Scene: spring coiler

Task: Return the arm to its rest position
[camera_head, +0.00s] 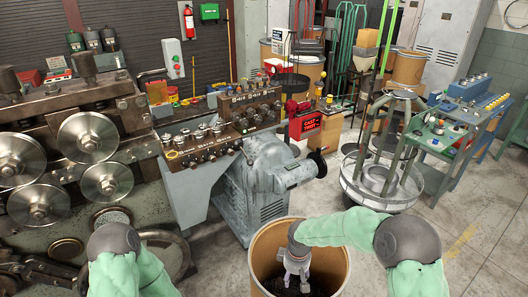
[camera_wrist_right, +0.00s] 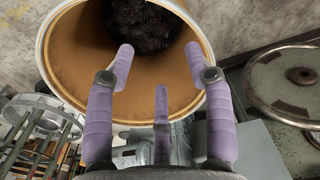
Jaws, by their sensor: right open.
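My right arm (camera_head: 345,228) reaches in from the lower right over a tan drum (camera_head: 263,262) on the floor. My right gripper (camera_head: 297,280) points down at the drum's opening. In the right wrist view the right gripper (camera_wrist_right: 160,55) has its purple fingers spread apart, with nothing between them. The same drum (camera_wrist_right: 72,60) fills the upper part of that view, and a dark, tangled mass (camera_wrist_right: 145,22) lies at its bottom. Of my left arm (camera_head: 125,265) only a green and grey part shows at the lower left; its gripper is out of view.
A heavy machine with round metal wheels (camera_head: 88,138) stands at the left. A grey-blue machine with a control panel (camera_head: 215,140) is behind the drum. A round wire-reel stand (camera_head: 378,190) and a green control desk (camera_head: 440,145) are at the right. Bare floor (camera_head: 480,225) lies at the right.

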